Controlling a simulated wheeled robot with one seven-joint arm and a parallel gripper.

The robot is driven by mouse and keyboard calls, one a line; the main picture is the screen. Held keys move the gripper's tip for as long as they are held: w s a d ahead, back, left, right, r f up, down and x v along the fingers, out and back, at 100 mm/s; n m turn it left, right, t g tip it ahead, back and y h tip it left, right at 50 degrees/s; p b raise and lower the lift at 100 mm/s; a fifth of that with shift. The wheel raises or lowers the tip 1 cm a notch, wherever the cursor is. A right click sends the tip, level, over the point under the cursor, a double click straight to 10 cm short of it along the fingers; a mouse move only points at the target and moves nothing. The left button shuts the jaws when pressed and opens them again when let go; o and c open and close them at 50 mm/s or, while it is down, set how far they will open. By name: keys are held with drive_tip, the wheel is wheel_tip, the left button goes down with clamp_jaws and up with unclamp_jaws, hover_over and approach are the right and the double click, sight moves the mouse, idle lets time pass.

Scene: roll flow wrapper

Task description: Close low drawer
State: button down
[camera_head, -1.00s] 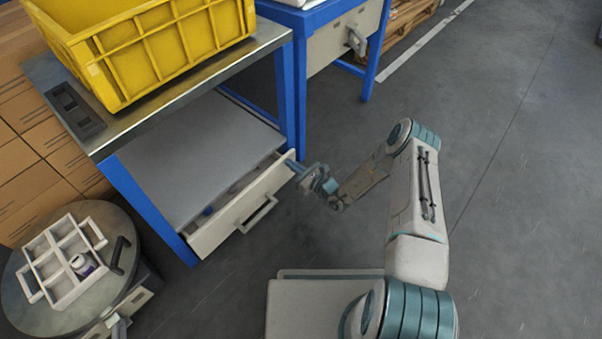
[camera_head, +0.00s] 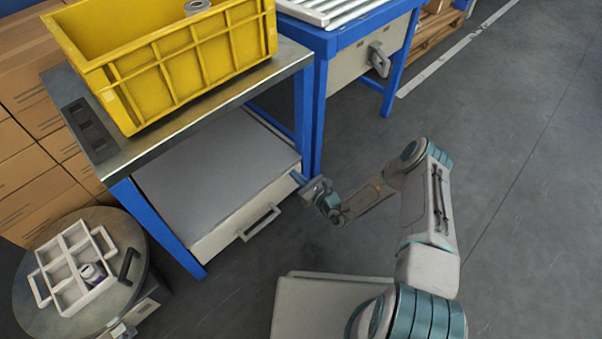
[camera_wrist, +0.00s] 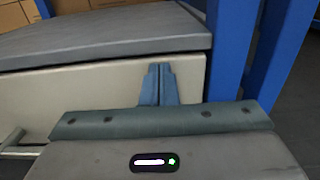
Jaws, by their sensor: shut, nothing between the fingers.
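The low drawer (camera_head: 226,233) is a pale grey-white front under the grey shelf of the blue-legged table. In the head view its front sits close up under the shelf edge, and no open interior shows. Its bar handle (camera_head: 259,222) sticks out at the middle of the front. My gripper (camera_head: 298,178) is at the right end of the drawer front, away from the handle. In the wrist view the shut fingers (camera_wrist: 158,84) point at the drawer front (camera_wrist: 95,97), touching or very near it; I cannot tell which. The gripper holds nothing.
A blue table leg (camera_wrist: 232,45) stands just right of the fingers. A yellow crate (camera_head: 180,70) sits on the tabletop. A round stand with a white divided tray (camera_head: 75,272) is at the lower left. The floor at right is clear.

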drive_tip(key=shift+w+a+r, duration=0.15)
drive_tip(key=shift+w+a, duration=0.05)
drive_tip(key=shift+w, duration=0.1)
drive_tip(key=p+v, duration=0.4)
drive_tip(key=v, duration=1)
drive_tip(key=shift+s+d+p, duration=0.2)
drive_tip(key=shift+s+p, duration=0.15)
drive_tip(key=shift+p, duration=0.05)
